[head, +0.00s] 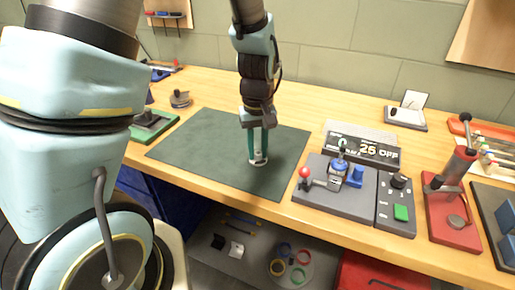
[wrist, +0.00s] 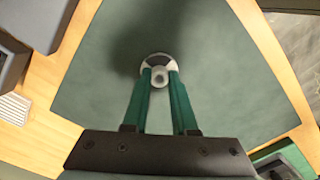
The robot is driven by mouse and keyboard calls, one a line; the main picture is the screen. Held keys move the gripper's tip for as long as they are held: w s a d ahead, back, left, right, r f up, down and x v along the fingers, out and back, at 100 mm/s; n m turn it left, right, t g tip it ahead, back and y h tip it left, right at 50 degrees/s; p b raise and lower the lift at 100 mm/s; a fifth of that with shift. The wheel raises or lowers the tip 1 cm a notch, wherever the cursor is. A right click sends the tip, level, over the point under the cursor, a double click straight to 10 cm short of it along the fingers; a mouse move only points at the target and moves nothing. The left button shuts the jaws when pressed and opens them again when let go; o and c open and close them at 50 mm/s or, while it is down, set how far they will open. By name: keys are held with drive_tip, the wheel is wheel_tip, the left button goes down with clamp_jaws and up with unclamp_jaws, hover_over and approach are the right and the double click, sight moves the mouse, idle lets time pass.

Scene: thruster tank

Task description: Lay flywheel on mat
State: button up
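The flywheel (wrist: 160,62) is a small round disc with white and dark parts and a pale round hub. In the head view the flywheel (head: 258,162) is at the tips of my gripper (head: 258,153), over the right-middle part of the dark green mat (head: 205,135). In the wrist view the teal fingers of my gripper (wrist: 160,75) are on both sides of the hub and appear to touch it. The disc looks flat and very close to the mat (wrist: 215,95); I cannot tell whether it touches. The fingers hide part of it.
Right of the mat stand a grey fixture (head: 335,187) with a red knob, a display box (head: 362,150) and a red press (head: 455,205). A green tray (head: 153,125) and a grey round part (head: 180,99) are at the left. The rest of the mat is clear.

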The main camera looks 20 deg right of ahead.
sight(258, 160)
drive_tip(key=o, duration=0.4)
drive_tip(key=shift+o, duration=0.2)
wheel_tip(258, 160, up, 12)
drive_tip(key=a+f, duration=0.2)
drive_tip(key=a, duration=1)
drive_tip(key=w+a+f+t, duration=0.1)
drive_tip(key=a+f, duration=0.1)
drive_tip(key=a, duration=1.1)
drive_tip(key=shift+w+f+b, duration=0.25)
drive_tip(key=shift+f+b, duration=0.05)
drive_tip(key=shift+b, duration=0.1)
